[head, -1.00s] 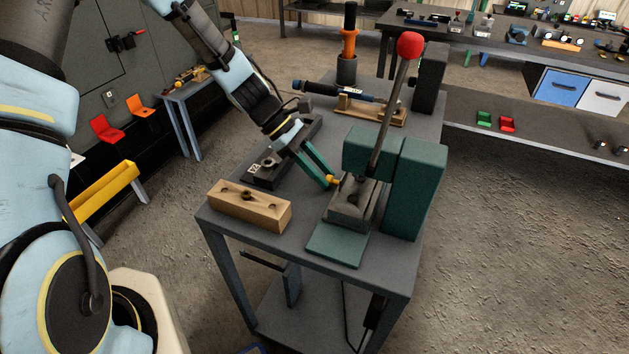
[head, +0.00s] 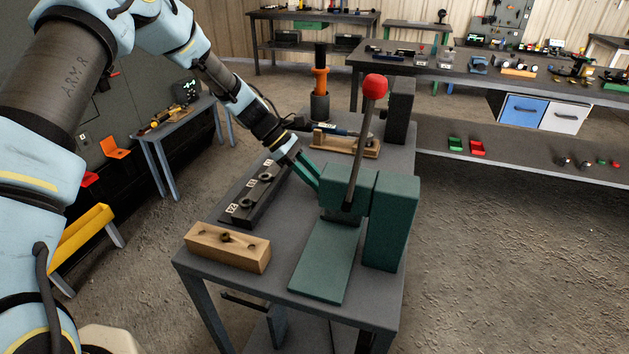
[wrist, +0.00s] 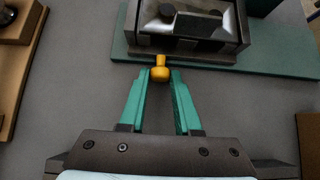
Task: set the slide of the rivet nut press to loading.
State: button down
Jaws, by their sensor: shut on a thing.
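The rivet nut press (head: 385,225) is a green frame with a lever topped by a red ball (head: 375,86), standing raised and slightly tilted. Its green base plate (head: 325,262) is bare at the front. The dark metal slide (head: 338,214) sits at the back of the plate, mostly hidden under the press head in the head view. In the wrist view the slide (wrist: 190,48) shows a pale top and a yellow knob (wrist: 160,72) on its near side. My gripper (wrist: 160,78) is shut on this knob. In the head view its green fingers (head: 310,178) reach behind the press head, tips hidden.
A wooden block with holes (head: 228,247) lies at the table's front left. A dark numbered block (head: 250,195) lies behind it. A wooden cradle with a tool (head: 345,145) and an orange-handled tool in a cup (head: 320,100) stand further back.

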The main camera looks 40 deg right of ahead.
jog(key=shift+w+d+r, duration=0.1)
jog(key=shift+w+d, duration=0.1)
jog(key=c, duration=0.8)
grip_release()
jog(key=shift+d, duration=0.1)
jog(key=shift+c, duration=0.2)
jog(key=shift+o, duration=1.1)
jog(key=b+v, duration=0.3)
jog(key=v, duration=0.7)
jog(key=shift+w+a+r, duration=0.15)
jog(key=shift+a+r, duration=0.1)
